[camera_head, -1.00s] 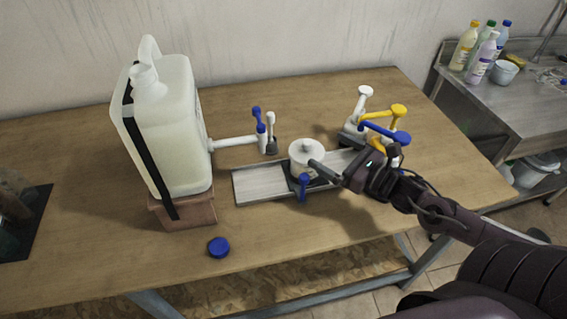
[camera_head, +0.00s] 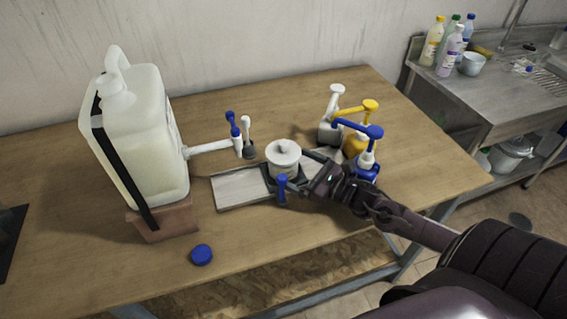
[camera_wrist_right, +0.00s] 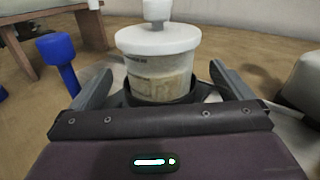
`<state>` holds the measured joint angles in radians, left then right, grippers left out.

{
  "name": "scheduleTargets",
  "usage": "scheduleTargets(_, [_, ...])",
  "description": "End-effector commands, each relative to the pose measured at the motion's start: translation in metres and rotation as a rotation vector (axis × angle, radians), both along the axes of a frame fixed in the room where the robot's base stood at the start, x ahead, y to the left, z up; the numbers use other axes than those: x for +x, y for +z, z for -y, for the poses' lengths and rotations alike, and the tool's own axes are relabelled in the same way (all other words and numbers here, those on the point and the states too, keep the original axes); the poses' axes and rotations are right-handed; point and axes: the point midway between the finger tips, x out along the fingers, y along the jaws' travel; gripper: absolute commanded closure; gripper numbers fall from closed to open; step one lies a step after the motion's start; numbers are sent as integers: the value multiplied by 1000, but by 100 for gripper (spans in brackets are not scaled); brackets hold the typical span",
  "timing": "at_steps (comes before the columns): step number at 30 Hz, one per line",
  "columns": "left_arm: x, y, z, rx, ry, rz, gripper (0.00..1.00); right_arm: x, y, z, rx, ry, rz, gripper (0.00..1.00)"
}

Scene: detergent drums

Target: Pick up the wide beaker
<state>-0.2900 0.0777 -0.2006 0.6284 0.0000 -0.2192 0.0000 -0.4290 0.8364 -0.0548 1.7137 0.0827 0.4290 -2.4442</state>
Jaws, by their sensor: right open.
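The wide beaker (camera_head: 284,157), a squat whitish cup with a white lid and knob, stands upright in a dark holder on a grey tray (camera_head: 235,190). It also shows in the right wrist view (camera_wrist_right: 160,72), with a dark band around its lower part. My right gripper (camera_head: 300,171) is open and low at the beaker's right side. In the wrist view its fingers (camera_wrist_right: 162,86) lie to the left and right of the beaker, with gaps visible on both sides. My left gripper is not in view.
A blue-topped post (camera_head: 282,184) stands close in front of the beaker. White, yellow and blue pump dispensers (camera_head: 368,150) stand just behind my right gripper. A big canister (camera_head: 140,140) with a spout is at left. A blue cap (camera_head: 201,254) lies on the clear front table.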

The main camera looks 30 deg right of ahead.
Motion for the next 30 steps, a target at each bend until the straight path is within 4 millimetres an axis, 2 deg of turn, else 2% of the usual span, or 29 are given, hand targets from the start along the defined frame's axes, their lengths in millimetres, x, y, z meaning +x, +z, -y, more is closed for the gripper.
scheduleTargets(3, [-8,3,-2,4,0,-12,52,17,4,-7,2,0,5,1])
scheduleTargets(7, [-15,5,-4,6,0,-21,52,30,2,-12,1,-1,3,1])
scheduleTargets(18, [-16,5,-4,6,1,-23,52,36,0,-15,0,1,0,2])
scheduleTargets(30, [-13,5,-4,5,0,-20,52,35,1,-15,0,1,1,54])
